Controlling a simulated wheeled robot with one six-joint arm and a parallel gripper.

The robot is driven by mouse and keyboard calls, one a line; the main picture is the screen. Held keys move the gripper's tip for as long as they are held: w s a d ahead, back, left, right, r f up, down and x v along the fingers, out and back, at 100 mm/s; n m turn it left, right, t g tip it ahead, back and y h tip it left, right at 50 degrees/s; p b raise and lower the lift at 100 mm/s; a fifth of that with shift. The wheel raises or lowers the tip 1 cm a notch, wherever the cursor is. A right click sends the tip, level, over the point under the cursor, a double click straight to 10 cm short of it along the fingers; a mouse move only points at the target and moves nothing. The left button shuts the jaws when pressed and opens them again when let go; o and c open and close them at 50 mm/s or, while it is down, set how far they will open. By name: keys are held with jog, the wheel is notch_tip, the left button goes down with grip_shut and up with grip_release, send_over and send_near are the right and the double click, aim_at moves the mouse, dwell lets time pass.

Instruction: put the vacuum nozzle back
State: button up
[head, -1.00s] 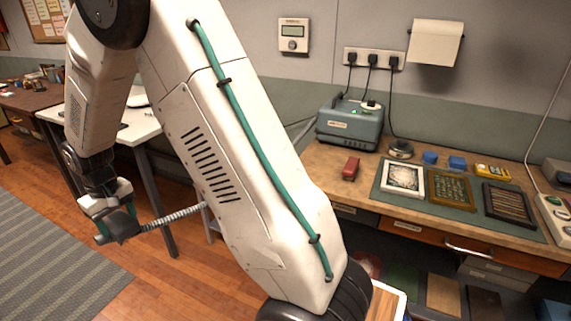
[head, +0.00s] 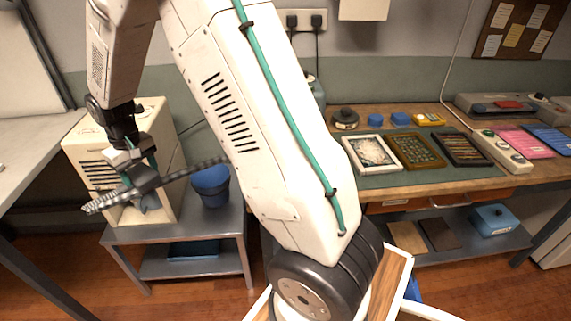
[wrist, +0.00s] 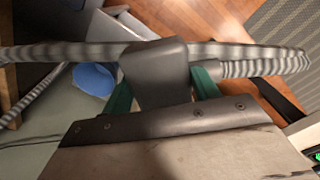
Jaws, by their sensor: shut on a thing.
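My gripper (head: 138,168) is at the left in the head view, shut on the dark grey vacuum nozzle (head: 143,180). In the wrist view the nozzle (wrist: 156,70) sits between the green fingers of my gripper (wrist: 162,88). A grey ribbed hose (head: 195,168) runs from the nozzle to the right, behind my arm. In the wrist view ribbed hose (wrist: 235,58) crosses the top of the picture. A cream box with dark slots (head: 150,115) stands behind my gripper; its lower front is partly hidden. I cannot tell how far the nozzle is from it.
A low grey stand (head: 200,222) carries the cream box and a blue bucket (head: 211,187). A pale table (head: 30,150) is at the far left. A wooden workbench (head: 440,183) with framed trays is at the right. Wooden floor shows in front of the stand.

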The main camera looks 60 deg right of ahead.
jog(key=s+d+r+m, duration=0.1)
jog(key=s+d+m, duration=0.4)
jog(key=s+d, duration=0.8)
jog(key=s+d+r+m, duration=0.1)
jog(key=s+d+m, duration=0.6)
jog(key=d, duration=1)
jog(key=f, duration=0.3)
jog(key=s+f+n, duration=0.1)
jog(key=f, duration=0.2)
jog(key=s+f+n, duration=0.1)
jog(key=f, duration=0.2)
jog(key=shift+s+f, duration=0.1)
jog(key=o, duration=1)
jog(key=shift+f, duration=0.1)
jog(key=shift+c, duration=0.2)
